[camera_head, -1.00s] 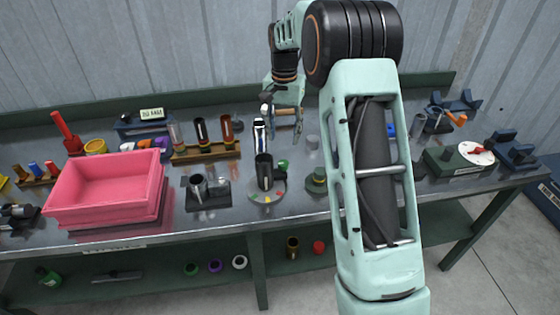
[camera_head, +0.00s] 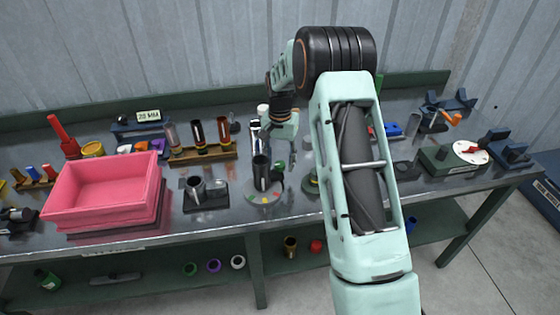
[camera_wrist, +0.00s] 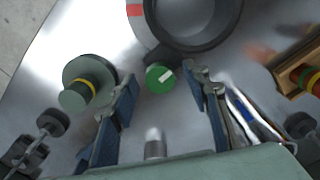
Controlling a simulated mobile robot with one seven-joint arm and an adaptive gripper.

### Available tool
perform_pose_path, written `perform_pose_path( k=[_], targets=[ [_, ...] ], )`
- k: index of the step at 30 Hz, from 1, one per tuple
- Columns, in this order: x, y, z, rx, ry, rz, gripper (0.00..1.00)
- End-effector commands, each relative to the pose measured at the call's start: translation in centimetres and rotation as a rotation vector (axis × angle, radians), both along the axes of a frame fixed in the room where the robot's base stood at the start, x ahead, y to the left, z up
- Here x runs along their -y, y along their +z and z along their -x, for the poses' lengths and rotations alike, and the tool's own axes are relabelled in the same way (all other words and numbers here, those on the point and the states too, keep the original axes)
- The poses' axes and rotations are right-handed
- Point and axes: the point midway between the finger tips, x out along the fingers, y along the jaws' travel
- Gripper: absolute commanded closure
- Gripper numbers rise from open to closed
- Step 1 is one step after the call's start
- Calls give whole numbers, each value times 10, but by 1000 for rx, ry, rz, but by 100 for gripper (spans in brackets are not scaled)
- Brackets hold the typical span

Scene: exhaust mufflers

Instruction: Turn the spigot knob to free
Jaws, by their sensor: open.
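The green spigot knob (camera_wrist: 160,78) has a white mark on its face. In the wrist view it sits beside a dark, round-mouthed tube (camera_wrist: 212,45). In the head view the tube (camera_head: 262,180) stands upright on a round plate with coloured marks (camera_head: 264,200); the knob (camera_head: 278,167) shows as a small green spot to its right. My gripper (camera_wrist: 161,85) is open and empty. Its blue-grey fingers lie on either side of the knob in the wrist view, with gaps to both. The height between fingertips and knob is hard to tell. My gripper (camera_head: 292,160) points down in the head view.
A green cylinder with a yellow band (camera_wrist: 88,85) stands left of my fingers in the wrist view. A chrome tube (camera_wrist: 252,120) is close to the right finger. A tube rack (camera_head: 203,154), a black fixture (camera_head: 205,196) and a pink bin (camera_head: 100,215) stand farther left.

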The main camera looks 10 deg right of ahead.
Motion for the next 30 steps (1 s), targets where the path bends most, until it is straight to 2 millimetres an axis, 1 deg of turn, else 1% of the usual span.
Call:
perform_pose_path(
  k=[2,13,14,23,30],
  targets=[
    [0,0,0,0,0,0,57],
    [0,0,0,0,0,0,98],
    [0,0,0,0,0,0,99],
    [0,0,0,1,42,0,99],
    [-1,-1,0,2,184,-1,99]
  ],
)
